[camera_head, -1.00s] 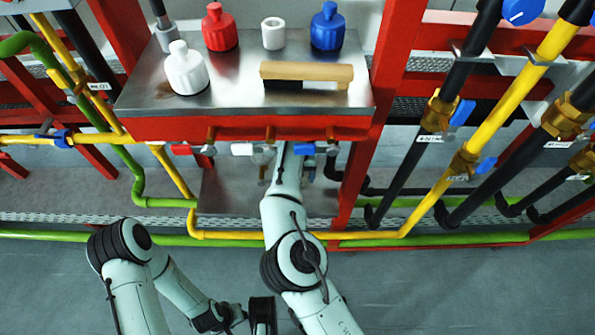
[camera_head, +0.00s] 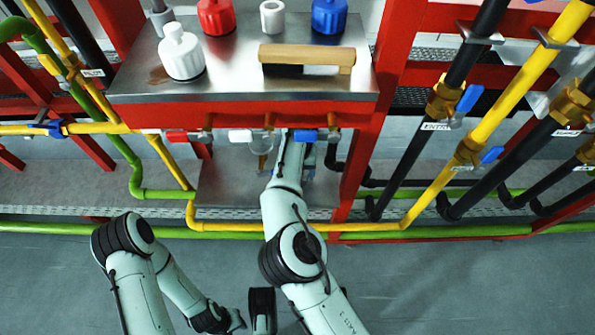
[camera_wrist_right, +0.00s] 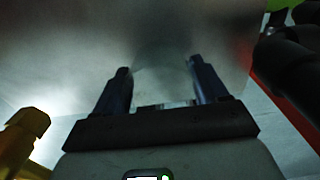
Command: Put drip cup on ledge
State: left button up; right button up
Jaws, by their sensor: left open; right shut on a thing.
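My right arm reaches under the red front beam, so its gripper is hidden in the head view. In the right wrist view the two dark fingers of my right gripper (camera_wrist_right: 158,68) stand apart around a faint, see-through thing, which seems to be the drip cup (camera_wrist_right: 160,88); its outline is hard to make out. A grey metal surface fills the view behind the fingers. A lower metal ledge (camera_head: 228,190) shows below the taps in the head view. My left gripper (camera_head: 238,320) is low in the head view, open, empty and away from the rack.
The upper steel shelf (camera_head: 215,75) holds a white bottle (camera_head: 182,52), red bottle (camera_head: 216,15), white cup (camera_head: 272,17), blue bottle (camera_head: 329,14) and wooden brush (camera_head: 306,57). Taps with white (camera_head: 240,136) and blue (camera_head: 305,136) handles hang beneath. Yellow and green pipes cross nearby.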

jog(key=shift+f, duration=0.65)
jog(key=o, duration=1.1)
jog(key=shift+o, duration=0.2)
jog(key=shift+r, duration=0.2)
pick_arm(q)
jog(key=shift+t, duration=0.8)
jog(key=w, duration=0.1)
jog(key=w+r+p, duration=0.1)
jog(key=w, duration=0.1)
jog(key=w+r+p, duration=0.1)
jog(key=shift+w+d+r, duration=0.15)
jog(key=shift+d, duration=0.1)
pick_arm(e)
notch_tip(320, 180, up, 7)
jog(key=shift+r, duration=0.1)
